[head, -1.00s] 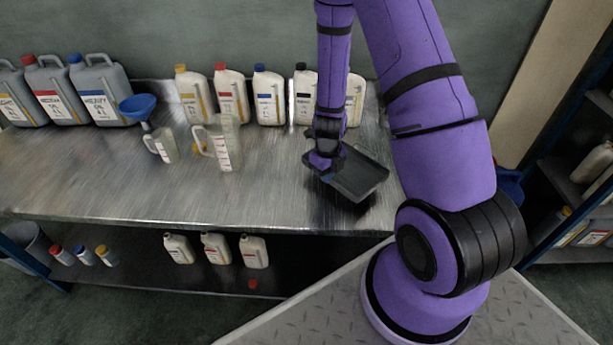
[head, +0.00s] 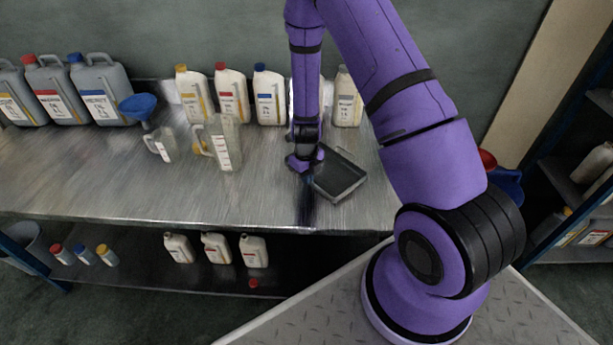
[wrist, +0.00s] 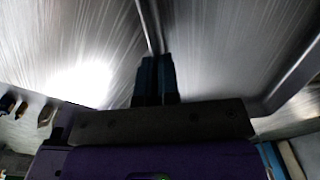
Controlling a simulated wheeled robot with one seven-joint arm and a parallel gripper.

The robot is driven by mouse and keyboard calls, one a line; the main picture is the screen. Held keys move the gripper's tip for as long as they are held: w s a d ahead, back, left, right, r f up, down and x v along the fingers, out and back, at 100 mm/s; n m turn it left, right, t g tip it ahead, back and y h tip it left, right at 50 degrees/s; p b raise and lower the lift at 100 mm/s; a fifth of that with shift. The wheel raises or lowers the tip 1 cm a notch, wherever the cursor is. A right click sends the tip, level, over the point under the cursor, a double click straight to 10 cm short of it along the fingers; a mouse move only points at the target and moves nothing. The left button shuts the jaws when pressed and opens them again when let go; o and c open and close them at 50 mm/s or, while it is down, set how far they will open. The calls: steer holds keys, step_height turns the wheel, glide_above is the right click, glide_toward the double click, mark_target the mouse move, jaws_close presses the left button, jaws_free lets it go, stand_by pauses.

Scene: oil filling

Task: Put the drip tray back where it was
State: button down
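The drip tray (head: 342,178) is a shallow dark grey rectangular tray at the right part of the steel bench. My gripper (head: 308,175) is at the tray's left edge, pointing down. In the wrist view, the two blue fingers (wrist: 154,78) are close together on the tray's thin wall, and the inside of the tray (wrist: 225,60) spreads to the right. The gripper looks shut on that wall. The tray is low over the bench; I cannot tell whether it touches the surface.
The steel bench (head: 100,185) is bare in front. Measuring jugs (head: 224,145) stand left of the gripper. Several oil bottles (head: 269,97) line the back, partly hidden by my arm. Grey canisters (head: 97,92) and a blue funnel (head: 138,105) are at left.

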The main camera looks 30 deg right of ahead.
steer(key=c, duration=1.7)
jaws_free()
steer(key=shift+f, duration=0.15)
steer(key=o, duration=0.3)
steer(key=shift+o, duration=0.2)
